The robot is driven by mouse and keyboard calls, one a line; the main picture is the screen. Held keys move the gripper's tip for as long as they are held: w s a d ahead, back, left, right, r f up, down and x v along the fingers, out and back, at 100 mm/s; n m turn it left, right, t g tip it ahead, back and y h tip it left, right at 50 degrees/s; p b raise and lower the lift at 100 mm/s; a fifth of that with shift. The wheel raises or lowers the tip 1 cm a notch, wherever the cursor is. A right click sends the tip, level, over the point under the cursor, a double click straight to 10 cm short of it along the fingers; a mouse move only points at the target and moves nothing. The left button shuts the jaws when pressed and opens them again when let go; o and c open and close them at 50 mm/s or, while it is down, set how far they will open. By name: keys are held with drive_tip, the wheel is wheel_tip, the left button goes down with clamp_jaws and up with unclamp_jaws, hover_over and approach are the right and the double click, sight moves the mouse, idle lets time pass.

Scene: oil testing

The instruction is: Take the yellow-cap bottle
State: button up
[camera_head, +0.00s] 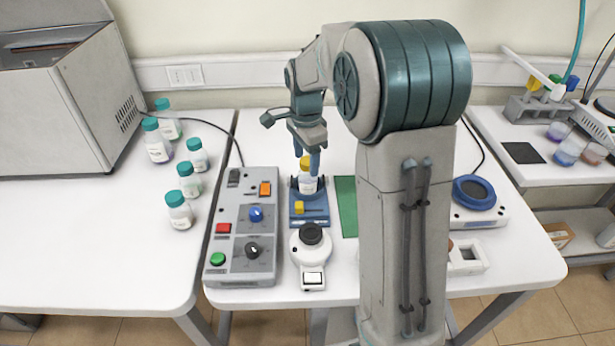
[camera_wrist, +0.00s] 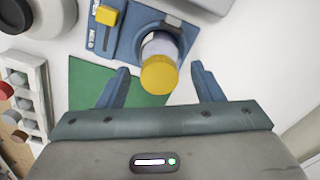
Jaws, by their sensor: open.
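The yellow-cap bottle (camera_head: 307,182) stands upright in a blue holder (camera_head: 311,217) on the middle table. In the wrist view its yellow cap (camera_wrist: 159,74) faces the camera, with the clear body partly visible behind it. My gripper (camera_head: 307,160) is directly over the bottle in the head view, fingers pointing down. In the wrist view my gripper (camera_wrist: 160,84) is open, with one blue finger on each side of the cap. Gaps show between the cap and both fingers. The blue holder (camera_wrist: 130,35) has a yellow knob on it.
A control box (camera_head: 243,230) stands left of the holder, and a white round device (camera_head: 311,252) stands in front. A green mat (camera_head: 346,205) lies to the right. Several teal-cap bottles (camera_head: 180,210) stand on the left table. A blue-ringed device (camera_head: 475,195) is at right.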

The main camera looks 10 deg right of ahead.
drive_tip(key=shift+f, duration=0.8)
clamp_jaws()
drive_tip(key=shift+r, duration=0.1)
